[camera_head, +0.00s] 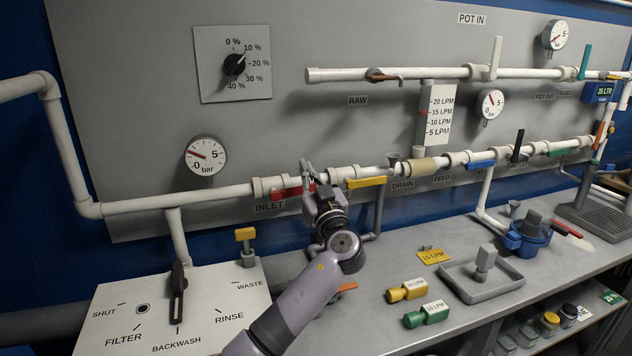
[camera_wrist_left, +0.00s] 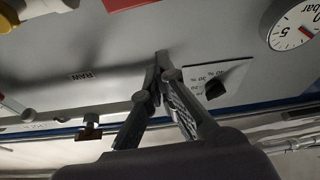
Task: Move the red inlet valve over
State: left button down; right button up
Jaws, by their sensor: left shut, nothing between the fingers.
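The red inlet valve handle (camera_head: 289,194) lies along the lower white pipe, above the INLET label (camera_head: 270,207). Its right end is partly hidden behind my left gripper (camera_head: 306,164). My left gripper is shut and empty, its fingers pointing up in front of the pipe at the handle's right end. In the left wrist view the red handle (camera_wrist_left: 122,4) is cut off by the top edge. There the closed fingertips (camera_wrist_left: 162,56) are apart from it, with the grey panel behind. My right gripper is not in view.
A yellow valve handle (camera_head: 366,182) sits just right of my gripper on the same pipe. A pressure gauge (camera_head: 205,155) is to the left above the pipe. The bench (camera_head: 390,265) below holds a tray (camera_head: 463,284) and yellow and green tagged pieces.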

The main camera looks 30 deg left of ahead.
aim_at(294, 191)
pick_arm(q)
jog(key=f, duration=0.1)
jog(key=w+f, duration=0.1)
jog(key=a+f+p, duration=0.1)
jog(key=shift+w+f, duration=0.15)
jog(key=shift+f, duration=0.05)
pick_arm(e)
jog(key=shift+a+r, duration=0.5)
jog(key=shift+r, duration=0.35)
pick_arm(q)
jog(key=shift+f, duration=0.1)
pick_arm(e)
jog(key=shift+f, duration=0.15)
